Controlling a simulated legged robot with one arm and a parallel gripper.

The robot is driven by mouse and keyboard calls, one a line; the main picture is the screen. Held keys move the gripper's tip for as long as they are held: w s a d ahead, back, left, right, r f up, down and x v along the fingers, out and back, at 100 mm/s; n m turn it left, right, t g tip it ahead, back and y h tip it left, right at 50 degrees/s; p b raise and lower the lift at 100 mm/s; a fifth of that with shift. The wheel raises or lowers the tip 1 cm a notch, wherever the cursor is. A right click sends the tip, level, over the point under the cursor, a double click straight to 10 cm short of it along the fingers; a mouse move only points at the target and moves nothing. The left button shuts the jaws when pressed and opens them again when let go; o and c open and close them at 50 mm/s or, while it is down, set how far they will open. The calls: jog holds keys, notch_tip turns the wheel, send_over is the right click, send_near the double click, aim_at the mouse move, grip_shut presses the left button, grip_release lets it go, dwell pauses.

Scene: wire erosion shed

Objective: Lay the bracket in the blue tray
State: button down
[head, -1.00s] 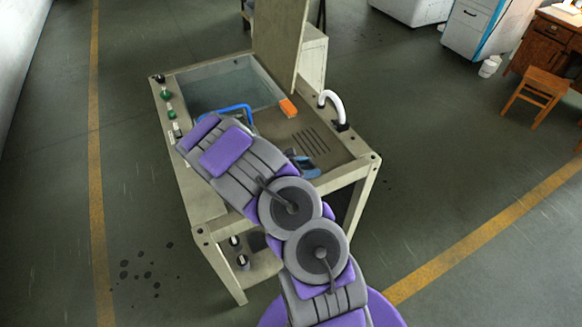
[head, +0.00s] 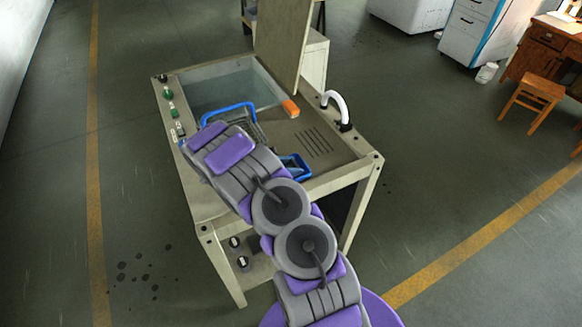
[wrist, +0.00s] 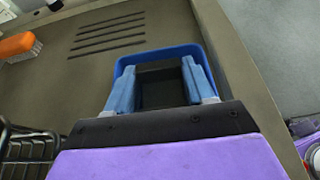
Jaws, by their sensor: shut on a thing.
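The blue tray (head: 305,172) sits on the near right part of the bench top, partly hidden by my arm. In the wrist view its rim (wrist: 160,53) shows just beyond my fingers. My gripper (wrist: 160,72) is shut on a dark bracket (wrist: 162,92), held between the two blue fingers over the tray. I cannot tell whether the bracket touches the tray floor. In the head view my arm hides the gripper and the bracket.
A wire basket with a blue handle (head: 228,107) stands left of the tray; its dark wires (wrist: 28,148) show in the wrist view. An orange brush (head: 290,108), a white curved spout (head: 336,103) and a sunken basin (head: 228,88) are further back. Slotted bench top behind the tray is clear.

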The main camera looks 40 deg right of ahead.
jog(key=shift+d+f, duration=0.15)
jog(key=shift+d, duration=0.4)
jog(key=c, duration=0.8)
grip_release()
jog(key=shift+d+f, duration=0.1)
jog(key=shift+d, duration=0.2)
jog(key=shift+o, duration=0.6)
jog(key=shift+s+d+f, duration=0.1)
jog(key=shift+d, duration=0.15)
jog(key=shift+a, duration=0.75)
jog(key=shift+a+r, duration=0.25)
jog(key=shift+r, duration=0.2)
jog(key=p+v, duration=0.2)
jog(key=v, duration=0.9)
jog(key=shift+r, duration=0.25)
jog(key=s+a+r+m+g+y, duration=0.25)
jog(key=s+r+m+y, duration=0.25)
jog(key=s+r+m, duration=0.75)
jog(key=s+a+r+m+t+y, duration=0.1)
jog(key=s+a+r+y, duration=0.3)
jog(key=s+a, duration=0.5)
jog(key=s+a+r+m+t+y, duration=0.1)
jog(key=s+a+r+t+y, duration=0.2)
jog(key=s, duration=1.1)
jog(key=a+r+y, duration=0.1)
jog(key=a+r, duration=0.2)
jog(key=a, duration=0.3)
jog(key=shift+a+m, duration=0.25)
jog(key=shift+m, duration=0.1)
jog(key=shift+r, duration=0.15)
